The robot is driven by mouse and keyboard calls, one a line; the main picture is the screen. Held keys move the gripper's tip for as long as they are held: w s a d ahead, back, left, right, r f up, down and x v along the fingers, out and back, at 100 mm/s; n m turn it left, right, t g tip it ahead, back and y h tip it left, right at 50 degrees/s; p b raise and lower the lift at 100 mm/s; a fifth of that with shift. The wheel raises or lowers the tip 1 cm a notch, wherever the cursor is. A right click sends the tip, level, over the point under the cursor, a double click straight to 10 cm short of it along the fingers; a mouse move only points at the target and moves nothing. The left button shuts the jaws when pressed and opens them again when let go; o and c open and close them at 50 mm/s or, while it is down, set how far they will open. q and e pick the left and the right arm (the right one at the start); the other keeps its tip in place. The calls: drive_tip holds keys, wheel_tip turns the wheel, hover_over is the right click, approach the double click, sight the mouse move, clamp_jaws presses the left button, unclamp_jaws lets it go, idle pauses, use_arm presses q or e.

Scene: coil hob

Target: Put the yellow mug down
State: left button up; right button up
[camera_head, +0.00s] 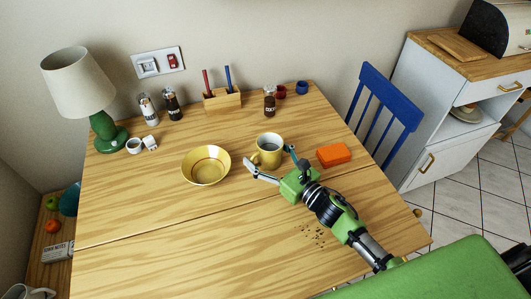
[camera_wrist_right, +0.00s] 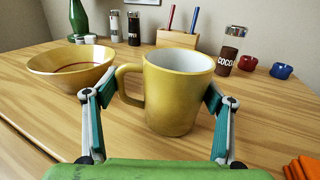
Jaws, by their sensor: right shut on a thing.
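The yellow mug (camera_head: 267,152) is upright over the middle of the wooden table (camera_head: 190,230), to the right of the yellow bowl. In the right wrist view the mug (camera_wrist_right: 180,95) fills the space between the fingers, with its handle to the left. My right gripper (camera_head: 269,156) is shut on the mug, one finger on the handle side and one on the opposite side. The mug's base is at or very close to the tabletop; I cannot tell whether it touches. My left gripper is not in view.
The yellow bowl (camera_head: 206,166) stands just left of the mug. A cocoa jar (camera_head: 270,101) and a pen holder (camera_head: 222,101) stand behind. Crumbs (camera_head: 313,236) lie in front. The table's front left is clear.

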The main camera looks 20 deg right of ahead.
drive_tip(key=o, duration=1.3)
drive_tip(key=shift+f, duration=0.1)
drive_tip(key=shift+s+r, duration=0.1)
drive_tip(key=shift+r, duration=0.1)
drive_tip(key=v, duration=1.2)
drive_tip(key=shift+f, duration=0.1)
